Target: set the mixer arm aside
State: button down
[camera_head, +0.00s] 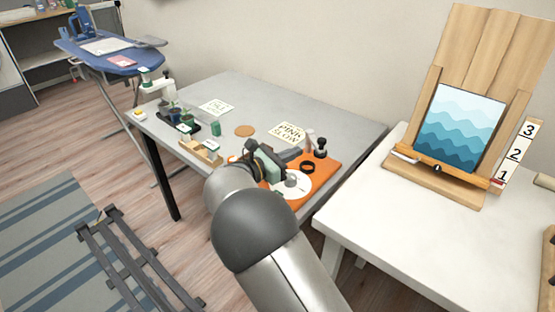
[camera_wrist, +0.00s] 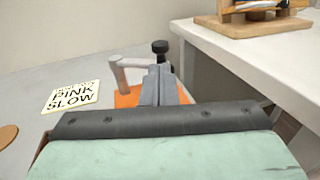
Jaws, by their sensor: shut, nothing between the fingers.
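A pale beige arm on a short post, which looks like the mixer arm (camera_wrist: 121,78), stands at the orange mat (camera_wrist: 127,100) in the wrist view. In the head view a pale upright post (camera_head: 310,137) shows at the back of the orange mat (camera_head: 325,172), beside a black-knobbed piece (camera_head: 320,149); the rest is too small to tell. My gripper (camera_head: 288,180) is over the mat's near-left part, in front of and apart from the post. Its grey fingers (camera_wrist: 160,84) are shut and empty, and hide part of the mat in the wrist view.
A white disc (camera_head: 298,191) and black ring (camera_head: 308,167) lie on the mat. A PINK SLOW card (camera_head: 289,131) and a brown round coaster (camera_head: 245,130) lie left of it. Small pots (camera_head: 186,116) stand farther left. A white table with an easel (camera_head: 444,185) is close on the right.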

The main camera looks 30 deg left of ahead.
aim_at(318, 143)
jog(key=x, duration=0.6)
dwell(0.4)
